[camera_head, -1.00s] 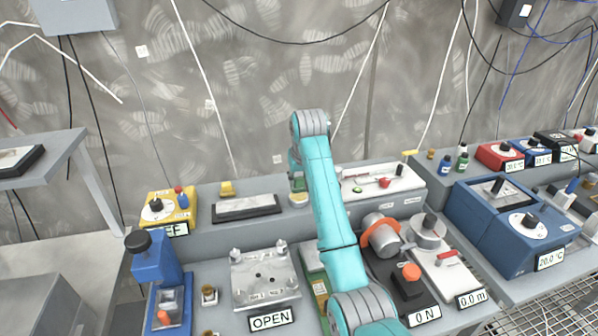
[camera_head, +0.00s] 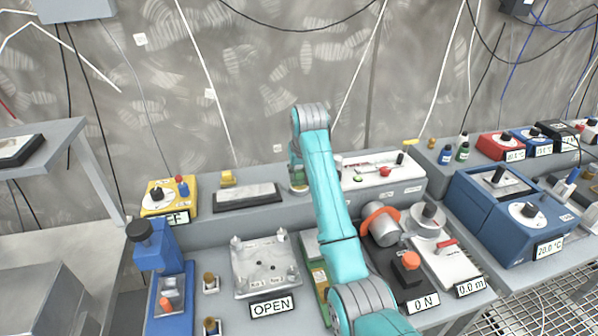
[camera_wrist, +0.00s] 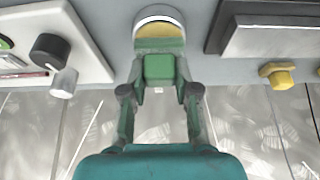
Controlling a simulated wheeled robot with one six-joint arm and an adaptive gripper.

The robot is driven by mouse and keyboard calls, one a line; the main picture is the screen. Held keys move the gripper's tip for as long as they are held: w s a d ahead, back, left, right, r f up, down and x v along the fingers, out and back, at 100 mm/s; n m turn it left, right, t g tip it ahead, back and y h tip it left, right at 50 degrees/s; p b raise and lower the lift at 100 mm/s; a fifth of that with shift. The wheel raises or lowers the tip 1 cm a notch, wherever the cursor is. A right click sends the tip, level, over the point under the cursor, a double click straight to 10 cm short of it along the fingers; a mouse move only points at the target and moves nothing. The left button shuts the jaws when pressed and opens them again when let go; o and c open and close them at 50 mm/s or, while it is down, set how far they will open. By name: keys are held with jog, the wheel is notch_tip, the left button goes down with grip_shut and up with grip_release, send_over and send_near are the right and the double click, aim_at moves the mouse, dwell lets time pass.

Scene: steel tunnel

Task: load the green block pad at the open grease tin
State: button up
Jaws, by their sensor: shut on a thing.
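The green block (camera_wrist: 159,67) is between the fingers of my gripper (camera_wrist: 160,78), which is shut on it, in the wrist view. The round grease tin (camera_wrist: 158,15) is just beyond the block, with a pale rim and yellow grease inside. The block's far end overlaps the tin's near side in that view; I cannot tell whether they touch. The pad on the block is not clearly seen. In the head view the tin (camera_head: 299,191) is on the rear ledge, below my gripper (camera_head: 296,178), partly hidden by my arm.
A dark-framed plate (camera_head: 248,196) lies left of the tin, and a white panel (camera_head: 382,177) with knobs lies to its right. On the lower bench are a metal plate marked OPEN (camera_head: 265,267), a blue press (camera_head: 152,250) and a motor rig (camera_head: 383,228).

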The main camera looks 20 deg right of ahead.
aim_at(299, 171)
jog(key=shift+f, duration=0.55)
dwell(0.9)
jog(key=shift+r, duration=0.1)
jog(key=shift+r, duration=3.45)
